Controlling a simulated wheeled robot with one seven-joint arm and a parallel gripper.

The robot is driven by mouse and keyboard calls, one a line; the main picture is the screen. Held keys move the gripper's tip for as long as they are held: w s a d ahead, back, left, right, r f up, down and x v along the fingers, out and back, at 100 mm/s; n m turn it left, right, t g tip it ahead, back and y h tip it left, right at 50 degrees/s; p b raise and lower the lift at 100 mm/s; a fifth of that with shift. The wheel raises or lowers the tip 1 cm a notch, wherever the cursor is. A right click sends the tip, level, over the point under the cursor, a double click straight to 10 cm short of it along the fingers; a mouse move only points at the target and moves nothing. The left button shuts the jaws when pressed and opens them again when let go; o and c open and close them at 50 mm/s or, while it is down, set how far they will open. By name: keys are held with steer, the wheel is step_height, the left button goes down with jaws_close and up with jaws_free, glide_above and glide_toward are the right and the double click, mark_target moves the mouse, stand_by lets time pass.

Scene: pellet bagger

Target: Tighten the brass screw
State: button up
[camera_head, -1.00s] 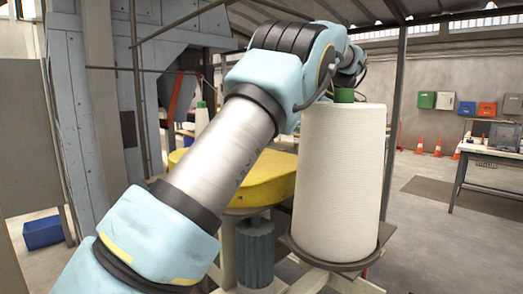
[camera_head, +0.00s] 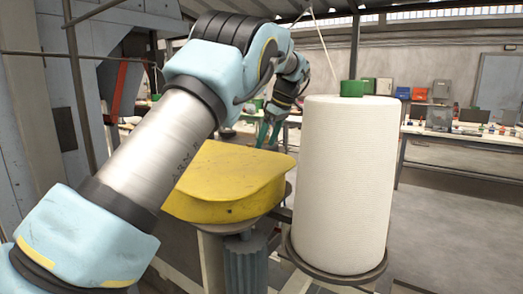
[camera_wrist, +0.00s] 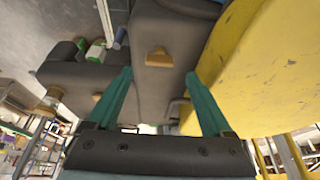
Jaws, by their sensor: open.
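In the wrist view a small brass-coloured piece (camera_wrist: 157,57), flat and wing-like, sits on a dark grey machine body (camera_wrist: 165,22). A second brass-coloured part (camera_wrist: 50,97) shows at the left on another dark grey part; I cannot tell for sure which is the screw. My gripper (camera_wrist: 159,74) is open and empty, its green fingers spread on either side of the grey body, with the first brass piece beyond and between the tips. In the head view my gripper (camera_head: 268,133) hangs behind the yellow housing (camera_head: 225,180), and the brass parts cannot be made out.
A large white thread cone (camera_head: 342,185) with a green top stands on a round plate (camera_head: 335,277) right of the yellow housing. The housing fills the right of the wrist view. A workbench (camera_head: 460,140) stands farther back, with clear floor before it.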

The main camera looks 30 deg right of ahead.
steer(key=shift+p+x, duration=0.5)
steer(key=shift+x, duration=1.65)
jaws_close()
